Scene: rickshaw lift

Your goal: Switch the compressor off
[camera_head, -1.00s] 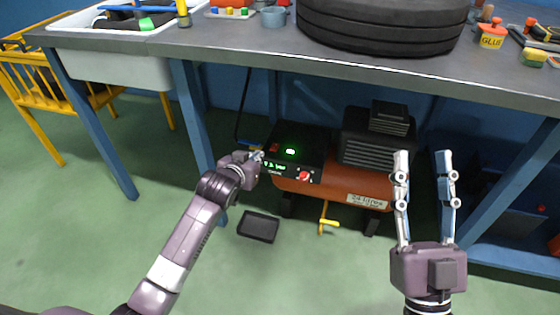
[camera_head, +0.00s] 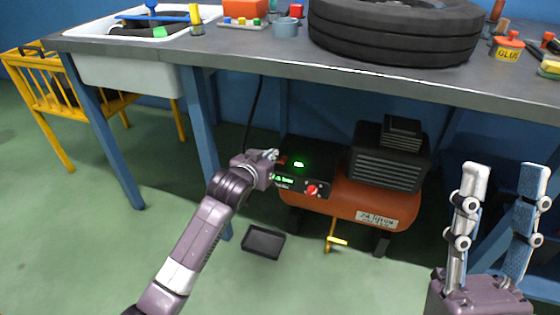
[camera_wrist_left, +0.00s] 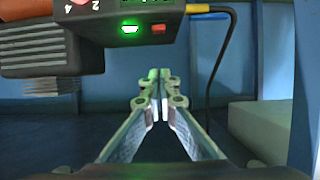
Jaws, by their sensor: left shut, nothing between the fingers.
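The compressor (camera_head: 360,198), with an orange tank and a black motor and control box, stands on the floor under the workbench. Its box has a lit green light (camera_head: 298,164), a green readout (camera_head: 283,178) and a red knob (camera_head: 312,190). A small red switch (camera_wrist_left: 158,29) shows beside the green light in the left wrist view; in the head view it is partly behind my gripper. My left gripper (camera_head: 274,155) is shut and empty at the box's left end; its fingertips (camera_wrist_left: 157,82) appear below the switch. Contact is unclear. My right gripper (camera_head: 504,172) is open and empty, right of the compressor.
The workbench (camera_head: 240,58) overhangs the compressor, with a tire (camera_head: 395,30) on top. A blue bench leg (camera_head: 201,130) stands close behind my left arm. A black tray (camera_head: 263,241) lies on the floor. A black cable (camera_head: 253,112) runs up behind the box.

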